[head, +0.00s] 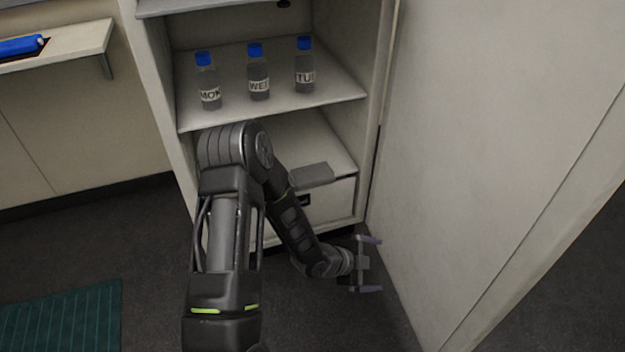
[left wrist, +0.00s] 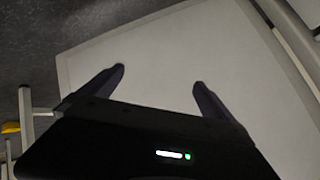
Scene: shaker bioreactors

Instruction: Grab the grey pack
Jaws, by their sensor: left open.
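The grey pack (head: 312,174) lies flat on the lower shelf of the open cabinet, near its front edge, in the head view. Part of it is close behind my left forearm. My left gripper (head: 372,264) is open and empty. It is in front of and below the pack, to its right, beside the open cabinet door. In the left wrist view the two fingers (left wrist: 160,78) are spread with the pale door panel behind them. The pack does not show in the left wrist view. My right gripper is not in view.
The open cabinet door (head: 480,150) stands close on the right of my left gripper. Three blue-capped bottles (head: 258,75) stand on the upper shelf (head: 330,92). A blue object (head: 20,46) lies on a wall shelf at left. The floor at left is free apart from a green mat (head: 62,318).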

